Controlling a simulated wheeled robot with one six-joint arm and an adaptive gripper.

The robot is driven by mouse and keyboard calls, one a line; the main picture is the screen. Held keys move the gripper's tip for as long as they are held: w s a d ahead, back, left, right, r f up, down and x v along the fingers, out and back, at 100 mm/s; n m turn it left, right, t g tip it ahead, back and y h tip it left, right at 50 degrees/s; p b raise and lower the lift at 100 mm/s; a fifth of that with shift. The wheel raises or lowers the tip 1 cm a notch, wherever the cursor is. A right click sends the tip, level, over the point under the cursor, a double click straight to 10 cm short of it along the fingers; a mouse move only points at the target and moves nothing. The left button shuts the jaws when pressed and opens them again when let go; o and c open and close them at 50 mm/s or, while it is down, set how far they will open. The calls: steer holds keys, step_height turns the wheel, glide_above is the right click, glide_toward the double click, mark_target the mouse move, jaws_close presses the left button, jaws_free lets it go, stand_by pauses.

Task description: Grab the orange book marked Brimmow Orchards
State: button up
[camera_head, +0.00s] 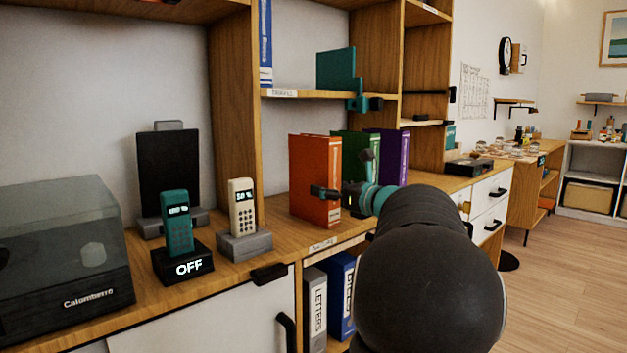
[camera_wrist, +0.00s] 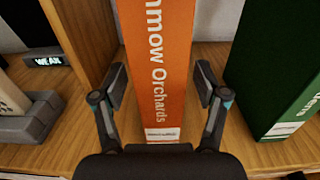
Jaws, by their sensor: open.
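The orange book (camera_head: 315,179) stands upright on the wooden counter, in an open bay of the shelf unit. In the wrist view its orange spine (camera_wrist: 165,70) shows white lettering that reads "...mmow Orchards" with a white label near the bottom; the top of the spine is out of the frame. My gripper (camera_wrist: 161,88) is open, with one finger on each side of the spine as seen in the wrist view. I cannot tell whether the fingertips reach past the spine's front. In the head view my gripper (camera_head: 345,179) is at the book's lower right, partly hidden by my arm.
A green book (camera_head: 352,150) stands just right of the orange one, with a gap between, and a purple book (camera_head: 394,150) stands beyond. A wooden upright (camera_wrist: 82,40) is close on the left. Two handsets (camera_head: 178,224) (camera_head: 242,207) stand on the counter further left.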

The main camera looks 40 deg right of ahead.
steer(key=w, duration=0.4)
steer(key=shift+w+a, duration=0.15)
steer(key=shift+w, duration=0.15)
steer(key=shift+r, duration=0.15)
jaws_close()
